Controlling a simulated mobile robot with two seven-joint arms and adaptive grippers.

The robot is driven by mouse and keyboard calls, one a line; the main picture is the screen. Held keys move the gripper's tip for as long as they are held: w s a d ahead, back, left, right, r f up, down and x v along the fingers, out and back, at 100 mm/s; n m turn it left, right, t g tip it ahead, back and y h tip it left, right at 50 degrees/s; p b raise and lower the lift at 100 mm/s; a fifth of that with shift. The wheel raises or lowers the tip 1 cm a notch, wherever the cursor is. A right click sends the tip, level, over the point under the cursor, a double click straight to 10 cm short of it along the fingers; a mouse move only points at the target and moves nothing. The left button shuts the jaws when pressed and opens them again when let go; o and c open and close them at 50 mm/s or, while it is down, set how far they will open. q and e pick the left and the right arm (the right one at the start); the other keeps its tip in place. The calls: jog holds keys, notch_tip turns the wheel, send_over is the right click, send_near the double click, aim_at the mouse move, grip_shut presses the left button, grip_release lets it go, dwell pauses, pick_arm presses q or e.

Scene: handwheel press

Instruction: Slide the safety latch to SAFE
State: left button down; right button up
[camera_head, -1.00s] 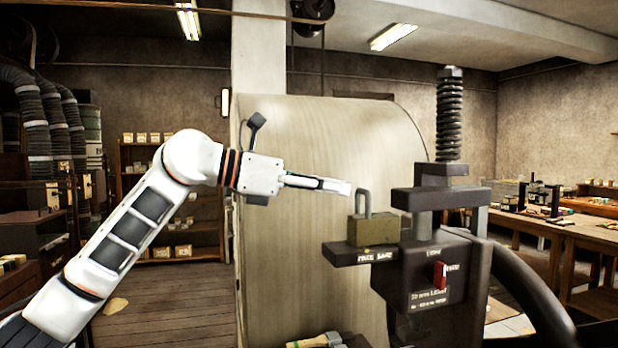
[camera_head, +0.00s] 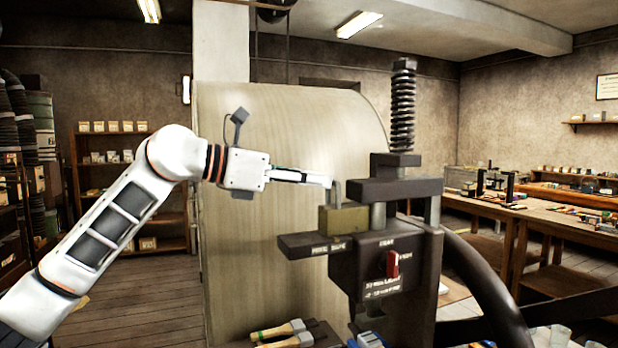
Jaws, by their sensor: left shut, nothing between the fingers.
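The safety latch is an olive-brass block (camera_head: 343,218) with a grey upright handle (camera_head: 337,190). It sits on a dark ledge (camera_head: 296,243) on the left side of the press. The ledge's front carries two small words, seemingly FREE and SAFE, and the block stands above the right-hand part of them. My left gripper (camera_head: 328,182) is shut and empty, pointing right. Its tips are at the left side of the handle and overlap its top in the picture; I cannot tell for sure whether they touch. My right gripper is not in view.
A large dark handwheel (camera_head: 485,285) curves at the right. Brushes (camera_head: 283,330) lie below the ledge. A big pale drum (camera_head: 260,270) stands behind.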

pick_arm(q)
jog(key=shift+d, duration=0.25)
jog(key=b+v, duration=0.1)
jog(key=v, duration=1.3)
jog(key=shift+b, duration=0.3)
